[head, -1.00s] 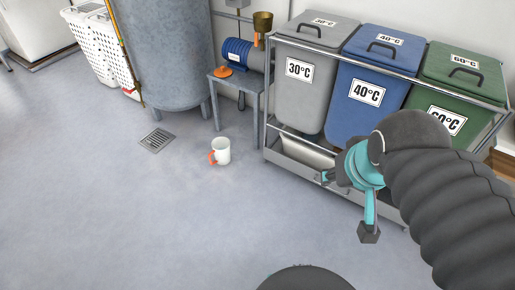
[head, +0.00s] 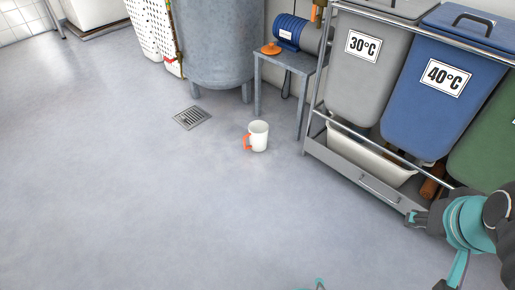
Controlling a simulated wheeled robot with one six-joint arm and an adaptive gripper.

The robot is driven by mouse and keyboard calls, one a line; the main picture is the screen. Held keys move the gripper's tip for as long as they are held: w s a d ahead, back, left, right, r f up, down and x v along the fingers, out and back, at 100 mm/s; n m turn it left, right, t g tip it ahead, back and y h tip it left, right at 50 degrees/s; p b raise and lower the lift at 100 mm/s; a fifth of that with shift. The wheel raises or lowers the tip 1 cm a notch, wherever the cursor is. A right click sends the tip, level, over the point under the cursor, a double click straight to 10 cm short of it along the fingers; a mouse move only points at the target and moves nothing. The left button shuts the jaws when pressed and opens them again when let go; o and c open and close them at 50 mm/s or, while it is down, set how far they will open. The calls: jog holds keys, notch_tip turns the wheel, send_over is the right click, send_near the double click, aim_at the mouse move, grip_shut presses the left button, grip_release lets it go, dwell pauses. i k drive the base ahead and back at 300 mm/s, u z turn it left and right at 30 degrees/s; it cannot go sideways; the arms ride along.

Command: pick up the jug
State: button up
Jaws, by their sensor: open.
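The jug (head: 259,136) is white with an orange handle on its left side. It stands upright on the grey floor, in front of a small grey table and right of a floor drain. My gripper (head: 428,252) is at the lower right, its teal fingers spread apart with nothing between them. It is well apart from the jug, in front of the bin rack, and partly cut off by the picture edge.
A metal rack (head: 340,165) holds a grey bin (head: 365,80), a blue bin (head: 440,95) and a green bin (head: 490,150). The small table (head: 285,60) bears a blue motor. A large grey tank (head: 218,50) stands behind the drain (head: 192,118). The floor left and front is clear.

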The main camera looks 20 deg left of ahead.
aim_at(259, 130)
jog(key=k, duration=0.6)
jog(key=u, duration=0.55)
jog(key=i, duration=0.65)
jog(key=u, duration=0.7)
jog(key=i, duration=1.1)
jog(key=z, duration=0.1)
